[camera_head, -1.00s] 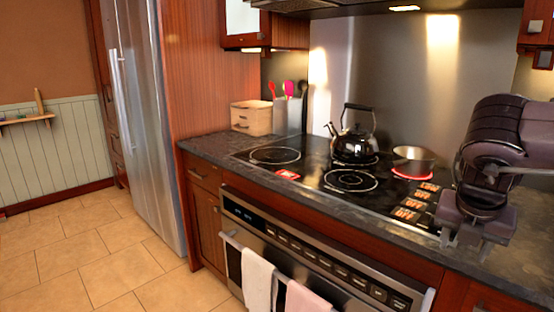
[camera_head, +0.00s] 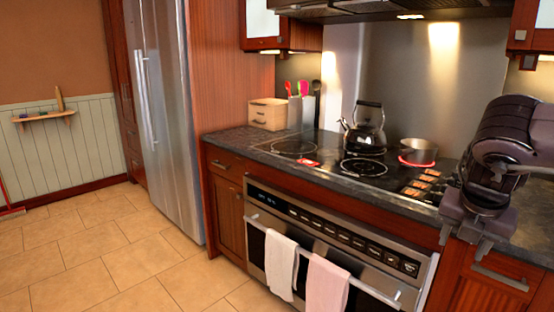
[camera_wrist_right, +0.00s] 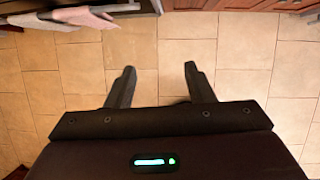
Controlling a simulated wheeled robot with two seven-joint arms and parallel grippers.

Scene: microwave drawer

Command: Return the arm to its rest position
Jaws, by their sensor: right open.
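My right gripper (camera_head: 462,246) is at the right of the head view, in front of the counter's front edge, pointing down. In the right wrist view its two fingers (camera_wrist_right: 157,82) are spread apart with only floor tiles between them, so it is open and empty. My left gripper is in neither view.
The stove (camera_head: 345,167) holds a black kettle (camera_head: 365,135) and a metal pot (camera_head: 418,152) on a red-glowing burner. Towels (camera_head: 327,284) hang on the oven handle (camera_head: 378,293). A fridge (camera_head: 167,110) stands at left. The tile floor (camera_head: 70,255) is clear.

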